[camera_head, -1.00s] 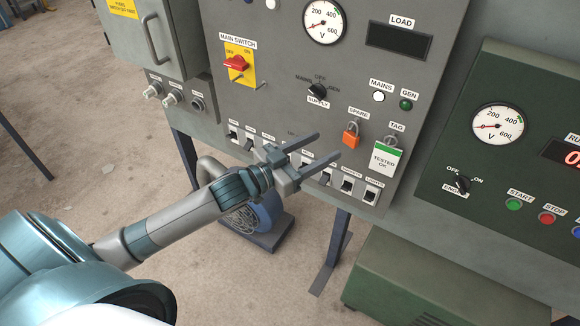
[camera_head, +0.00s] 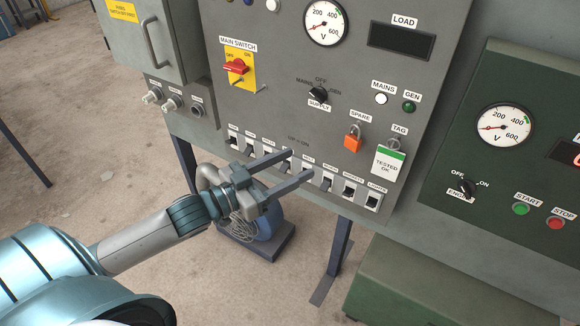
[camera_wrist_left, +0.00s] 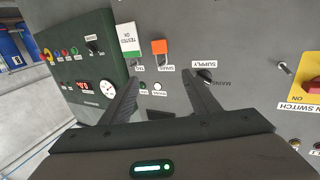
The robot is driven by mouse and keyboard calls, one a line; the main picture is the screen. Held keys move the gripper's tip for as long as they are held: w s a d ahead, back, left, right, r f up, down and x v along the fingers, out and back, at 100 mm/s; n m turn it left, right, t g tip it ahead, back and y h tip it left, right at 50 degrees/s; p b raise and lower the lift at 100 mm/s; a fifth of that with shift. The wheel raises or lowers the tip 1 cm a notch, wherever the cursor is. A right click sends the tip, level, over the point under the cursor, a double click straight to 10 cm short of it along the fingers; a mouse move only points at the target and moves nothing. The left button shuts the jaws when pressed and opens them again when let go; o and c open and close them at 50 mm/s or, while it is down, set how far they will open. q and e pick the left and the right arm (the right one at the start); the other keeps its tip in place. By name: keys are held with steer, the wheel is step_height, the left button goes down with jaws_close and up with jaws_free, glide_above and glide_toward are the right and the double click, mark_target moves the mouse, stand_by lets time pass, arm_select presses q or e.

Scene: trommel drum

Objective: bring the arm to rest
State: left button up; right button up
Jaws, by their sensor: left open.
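My left gripper (camera_head: 301,167) is open and empty in the head view, in front of the lower part of the grey switch panel (camera_head: 290,60). Its fingers cover part of the row of small switches (camera_head: 327,184) along the panel's bottom. In the left wrist view the two open fingers (camera_wrist_left: 163,88) point toward the panel, with nothing between them but panel face and small lamps. I cannot tell whether a fingertip touches the panel. My right gripper is in neither view.
The panel carries a red main switch (camera_head: 236,67), a black supply knob (camera_head: 319,94), an orange padlock (camera_head: 352,143) and a tag (camera_head: 388,163). A dark green engine panel (camera_head: 510,140) stands at the right. A blue machine (camera_head: 266,217) sits on the floor below.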

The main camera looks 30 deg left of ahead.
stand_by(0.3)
